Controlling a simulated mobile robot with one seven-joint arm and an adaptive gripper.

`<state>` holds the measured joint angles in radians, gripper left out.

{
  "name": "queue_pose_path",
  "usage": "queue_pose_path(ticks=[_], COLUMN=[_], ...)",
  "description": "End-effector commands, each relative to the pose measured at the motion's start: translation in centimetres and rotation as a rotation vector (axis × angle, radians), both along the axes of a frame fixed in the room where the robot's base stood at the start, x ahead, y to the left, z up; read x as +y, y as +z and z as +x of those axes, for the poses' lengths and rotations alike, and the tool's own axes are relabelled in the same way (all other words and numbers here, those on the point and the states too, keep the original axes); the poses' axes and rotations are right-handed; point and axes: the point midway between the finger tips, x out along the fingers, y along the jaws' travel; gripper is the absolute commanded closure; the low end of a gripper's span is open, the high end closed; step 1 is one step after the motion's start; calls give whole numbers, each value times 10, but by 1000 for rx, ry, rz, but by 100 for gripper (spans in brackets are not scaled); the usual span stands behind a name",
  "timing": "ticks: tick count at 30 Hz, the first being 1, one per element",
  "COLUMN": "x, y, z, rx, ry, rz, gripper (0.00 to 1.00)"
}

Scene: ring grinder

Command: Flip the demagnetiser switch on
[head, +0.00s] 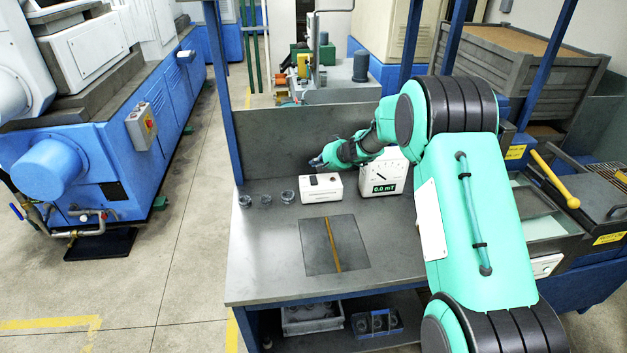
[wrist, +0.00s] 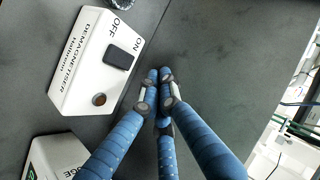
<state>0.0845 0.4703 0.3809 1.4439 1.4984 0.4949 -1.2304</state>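The demagnetiser (head: 321,188) is a white box on the bench, left of a white meter (head: 384,185) reading 0.0 mT. In the wrist view the demagnetiser (wrist: 75,70) lies at the left. Its black rocker switch (wrist: 118,56) sits between the OFF and ON labels; I cannot tell which side is pressed. A round brown lamp (wrist: 99,99) looks unlit. My gripper (wrist: 160,88) has its blue fingers drawn together with nothing between them. The fingertips are beside the box's ON side, apart from the switch. In the head view my gripper (head: 318,163) is just behind the box's top.
Several small round dishes or rings (head: 266,199) stand left of the demagnetiser. A dark plate with a brass strip (head: 318,245) lies on the bench in front. A grey back panel (head: 275,140) rises behind. A blue post (head: 223,90) stands at the bench's left.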

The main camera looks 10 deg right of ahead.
Motion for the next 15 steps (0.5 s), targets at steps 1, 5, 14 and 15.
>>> queue_pose_path(ticks=[1,5,14,15], x=[0,0,0,0], y=[-7,-22,-44,-46], z=[0,3,6,6], rx=[2,2,-1,0], ry=[0,0,1,1], rz=[-1,1,-1,-1], gripper=[100,100,100,100])
